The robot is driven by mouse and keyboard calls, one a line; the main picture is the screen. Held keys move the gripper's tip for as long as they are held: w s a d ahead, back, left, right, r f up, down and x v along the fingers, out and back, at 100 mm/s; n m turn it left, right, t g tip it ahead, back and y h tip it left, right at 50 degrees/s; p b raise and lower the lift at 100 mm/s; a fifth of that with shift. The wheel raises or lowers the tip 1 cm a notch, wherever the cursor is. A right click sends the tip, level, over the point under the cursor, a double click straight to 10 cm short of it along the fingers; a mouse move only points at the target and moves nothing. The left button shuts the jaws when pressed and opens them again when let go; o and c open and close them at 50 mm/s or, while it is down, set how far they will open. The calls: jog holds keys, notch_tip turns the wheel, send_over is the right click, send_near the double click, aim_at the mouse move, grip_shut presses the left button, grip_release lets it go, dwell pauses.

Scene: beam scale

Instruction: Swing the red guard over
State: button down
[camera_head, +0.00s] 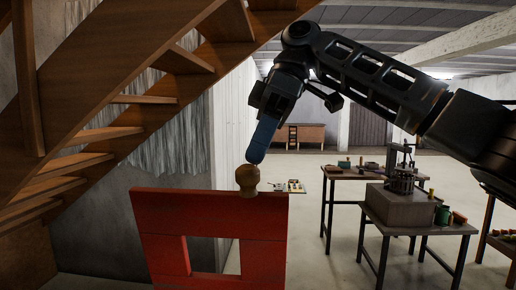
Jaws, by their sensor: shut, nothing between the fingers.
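The red guard (213,215) is an upright red panel with a rectangular opening low in it, at the lower left of the head view. A round wooden knob (247,180) stands on its top edge near the right end. My gripper (256,158) comes down from above with its blue fingers shut. Its tips are at the top of the knob, and nothing shows between them. I cannot tell whether they touch the knob. The guard's lower edge is cut off by the frame. No beam scale can be made out clearly.
A wooden staircase (110,100) slopes close on the left. To the right stand a table (345,174) and a bench (432,226) with a grey block (398,205), a press-like device and small items. Bare concrete floor (300,240) lies between the guard and the tables.

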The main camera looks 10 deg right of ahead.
jog(key=shift+s+a+f, duration=0.1)
jog(key=shift+s+a, duration=0.05)
jog(key=shift+s, duration=0.25)
jog(key=shift+s+a+f, duration=0.1)
jog(key=shift+s, duration=0.3)
jog(key=shift+s, duration=0.1)
